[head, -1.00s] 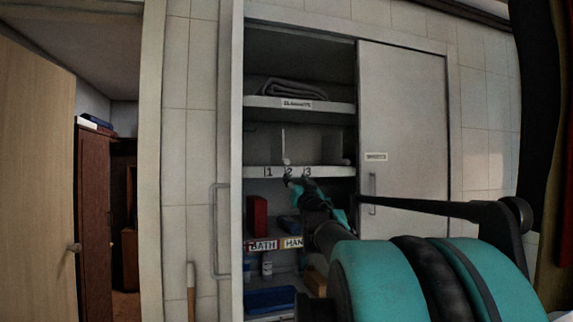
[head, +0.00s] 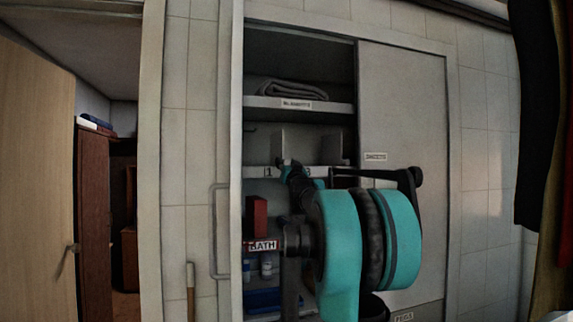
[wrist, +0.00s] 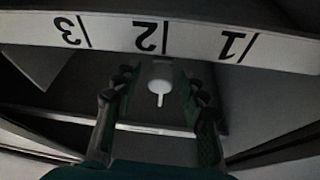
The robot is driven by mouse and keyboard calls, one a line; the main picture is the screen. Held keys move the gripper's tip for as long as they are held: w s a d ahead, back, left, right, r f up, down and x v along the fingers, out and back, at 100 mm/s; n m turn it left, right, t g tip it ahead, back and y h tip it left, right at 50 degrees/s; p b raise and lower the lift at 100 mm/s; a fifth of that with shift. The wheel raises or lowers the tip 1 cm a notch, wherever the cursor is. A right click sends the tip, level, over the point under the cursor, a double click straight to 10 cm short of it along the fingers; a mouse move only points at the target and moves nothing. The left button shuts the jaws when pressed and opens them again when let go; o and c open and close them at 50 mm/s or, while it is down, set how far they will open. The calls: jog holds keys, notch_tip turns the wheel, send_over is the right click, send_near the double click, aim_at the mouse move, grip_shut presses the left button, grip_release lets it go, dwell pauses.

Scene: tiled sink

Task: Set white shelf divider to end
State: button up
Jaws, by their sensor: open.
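The white shelf divider (head: 298,139) stands upright on the middle shelf of the open cupboard. My gripper (head: 287,166) is at that shelf's front edge, just in front of the divider's lower part. In the wrist view, which shows the labels upside down, my gripper (wrist: 160,98) is open. A pale round knob with a short stem (wrist: 161,78) shows between the two fingers, with gaps on both sides. The shelf edge (wrist: 195,40) carries the marks 1, 2 and 3, and the knob lines up near 2. My arm hides part of this edge in the head view.
A folded grey blanket (head: 292,89) lies on the shelf above. A red box (head: 257,218) stands on the shelf below, over a blue tray (head: 262,299). The sliding door (head: 405,120) covers the cupboard's right half. A grey block (head: 335,147) stands right of the divider.

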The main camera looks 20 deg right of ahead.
grip_shut()
dwell(0.3)
